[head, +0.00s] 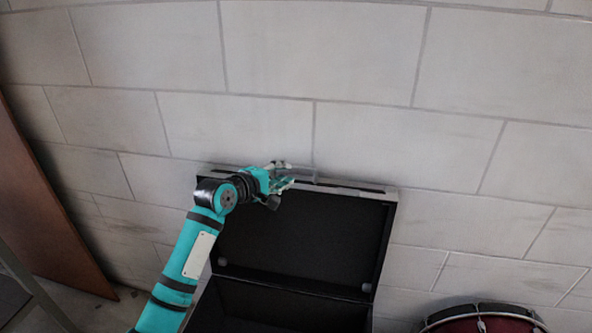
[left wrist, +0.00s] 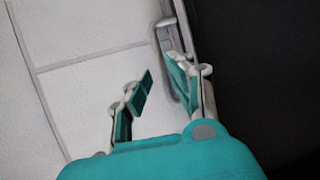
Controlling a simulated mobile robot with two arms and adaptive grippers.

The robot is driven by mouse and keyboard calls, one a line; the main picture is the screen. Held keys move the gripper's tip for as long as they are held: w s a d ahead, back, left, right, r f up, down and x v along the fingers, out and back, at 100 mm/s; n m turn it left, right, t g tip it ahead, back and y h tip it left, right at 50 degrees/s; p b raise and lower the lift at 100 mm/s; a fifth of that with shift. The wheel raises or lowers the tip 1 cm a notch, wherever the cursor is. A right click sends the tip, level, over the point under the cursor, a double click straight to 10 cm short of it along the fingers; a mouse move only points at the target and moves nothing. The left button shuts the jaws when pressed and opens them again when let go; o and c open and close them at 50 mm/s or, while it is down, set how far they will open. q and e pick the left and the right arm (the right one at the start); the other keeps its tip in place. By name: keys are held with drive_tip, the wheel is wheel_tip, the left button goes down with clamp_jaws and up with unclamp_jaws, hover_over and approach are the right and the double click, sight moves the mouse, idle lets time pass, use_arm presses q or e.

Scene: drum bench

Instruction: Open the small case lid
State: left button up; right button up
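The small case (head: 300,290) is black inside, and its lid (head: 315,236) stands raised, leaning back near the white block wall. My left gripper (head: 287,178) is at the lid's top edge, left of the middle. In the left wrist view my left gripper (left wrist: 163,85) has its two fingers apart with a gap between them. One finger is close to a metal latch or handle (left wrist: 173,55) on the lid edge; I cannot tell whether they touch. Nothing is held between the fingers. My left arm hides the case's left side. My right gripper is not in view.
A pale block wall (head: 400,150) stands right behind the lid. A red drum (head: 485,320) with a dark rim is at the bottom right. A brown wooden panel (head: 45,200) stands at the far left. The space above the case's open inside is clear on the right.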

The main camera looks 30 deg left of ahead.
sight(297, 169)
use_arm(q)
drive_tip(key=x, duration=0.6)
drive_tip(key=shift+c, duration=0.3)
clamp_jaws()
